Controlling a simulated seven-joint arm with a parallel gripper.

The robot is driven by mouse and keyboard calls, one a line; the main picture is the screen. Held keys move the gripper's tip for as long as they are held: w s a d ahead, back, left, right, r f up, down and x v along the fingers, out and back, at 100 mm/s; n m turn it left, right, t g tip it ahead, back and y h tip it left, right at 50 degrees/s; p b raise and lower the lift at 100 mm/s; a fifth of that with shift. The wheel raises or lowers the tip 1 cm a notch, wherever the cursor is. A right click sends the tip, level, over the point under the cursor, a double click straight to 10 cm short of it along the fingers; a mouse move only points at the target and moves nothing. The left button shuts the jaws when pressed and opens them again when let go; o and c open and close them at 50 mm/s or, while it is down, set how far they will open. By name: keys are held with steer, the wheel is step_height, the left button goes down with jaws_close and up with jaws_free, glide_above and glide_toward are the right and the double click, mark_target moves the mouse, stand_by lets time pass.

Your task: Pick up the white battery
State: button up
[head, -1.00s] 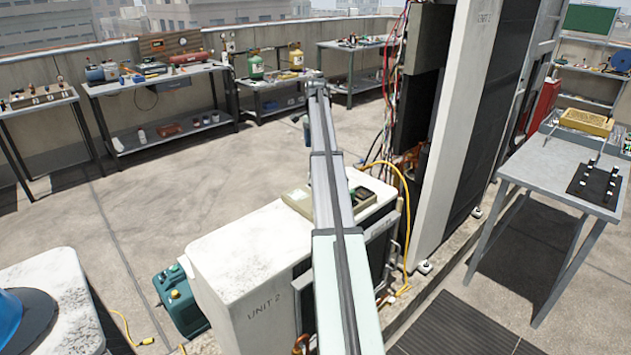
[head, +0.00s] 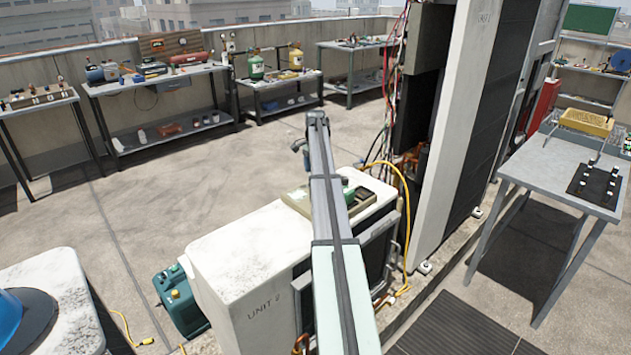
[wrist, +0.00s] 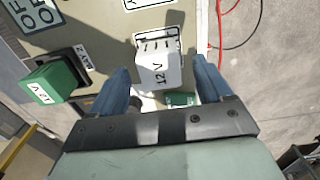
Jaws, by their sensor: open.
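The white battery (wrist: 168,72), a block marked 12 V, is in the upper middle of the wrist view. It sits on a beige panel (wrist: 105,50). My gripper (wrist: 161,66) is open, with one blue finger on each side of the battery in this view. I cannot tell whether the fingers touch it or are still above it. In the head view my arm reaches over the white unit marked UNIT 2 (head: 225,265), and I cannot make out the battery there.
A green battery (wrist: 50,84) marked 12 V stands in a black holder left of my gripper. A small green block (wrist: 183,100) shows between the fingers. A red cable (wrist: 220,25) runs past on the right. A yellow hose (head: 407,215) hangs beside the unit.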

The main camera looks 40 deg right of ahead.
steer(key=shift+f, duration=1.5)
steer(key=shift+c, duration=0.4)
steer(key=c, duration=1.1)
steer(key=shift+r, duration=0.1)
steer(key=shift+c, duration=0.2)
